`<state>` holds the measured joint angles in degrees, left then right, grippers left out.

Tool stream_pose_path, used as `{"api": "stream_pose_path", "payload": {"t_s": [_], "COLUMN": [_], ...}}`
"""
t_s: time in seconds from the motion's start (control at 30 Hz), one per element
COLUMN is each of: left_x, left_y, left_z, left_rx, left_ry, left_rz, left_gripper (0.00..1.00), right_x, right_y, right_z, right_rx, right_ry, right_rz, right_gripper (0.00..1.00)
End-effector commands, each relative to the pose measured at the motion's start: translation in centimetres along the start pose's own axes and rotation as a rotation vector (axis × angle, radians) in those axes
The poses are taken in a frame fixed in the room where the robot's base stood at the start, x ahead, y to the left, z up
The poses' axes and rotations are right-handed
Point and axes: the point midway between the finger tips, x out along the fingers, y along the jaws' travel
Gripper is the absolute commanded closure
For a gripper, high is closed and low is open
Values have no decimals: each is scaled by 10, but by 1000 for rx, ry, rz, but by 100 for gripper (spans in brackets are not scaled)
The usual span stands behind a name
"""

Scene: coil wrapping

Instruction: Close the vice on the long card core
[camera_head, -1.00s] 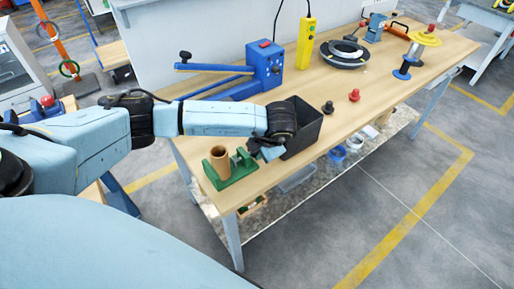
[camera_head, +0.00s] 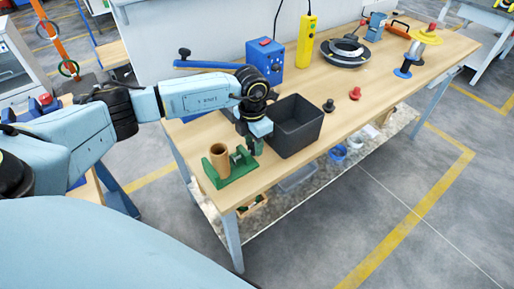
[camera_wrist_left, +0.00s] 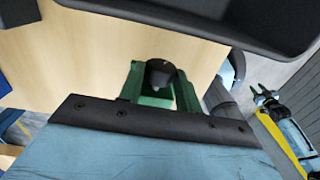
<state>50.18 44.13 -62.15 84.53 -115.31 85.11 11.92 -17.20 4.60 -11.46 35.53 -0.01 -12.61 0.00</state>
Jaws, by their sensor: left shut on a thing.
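The long card core (camera_head: 220,160) is a brown tube standing upright in the green vice (camera_head: 236,176) at the table's near left corner. My left gripper (camera_head: 253,150) is down at the right side of the vice, beside its jaw, and is shut on the vice handle; its fingers are small and partly hidden. The core is hidden there. My right gripper (camera_wrist_left: 266,96) shows small at the right of that view, its fingers apart and empty.
A black open bin (camera_head: 295,128) stands just right of my left gripper. A blue machine (camera_head: 265,62) with a long arm is behind.

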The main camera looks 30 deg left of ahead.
Motion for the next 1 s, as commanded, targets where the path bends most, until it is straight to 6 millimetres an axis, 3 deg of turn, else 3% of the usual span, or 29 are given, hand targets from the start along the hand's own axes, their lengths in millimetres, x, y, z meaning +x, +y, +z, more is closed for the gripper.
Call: {"api": "stream_pose_path", "payload": {"t_s": [0.27,0.53,0.83,0.87,0.93,1.0], "left_x": [1,5,1,1,1,1], "left_y": [1,8,8,8,8,8], "left_z": [0,1,1,1,1,1], "left_rx": [-3,-4,0,0,1,1], "left_ry": [-1,-2,-3,-3,-3,-2], "left_rz": [-31,-275,-319,-319,-319,-318], "left_gripper": [81,81,81,62,55,55], "right_x": [3,28,28,28,28,28], "right_y": [0,0,0,0,0,0], "right_z": [0,2,2,2,2,2], "right_rx": [0,0,0,0,0,0], "right_ry": [0,0,0,0,0,0], "right_rz": [0,0,0,0,0,0], "right_gripper": [64,64,64,64,64,64]}}
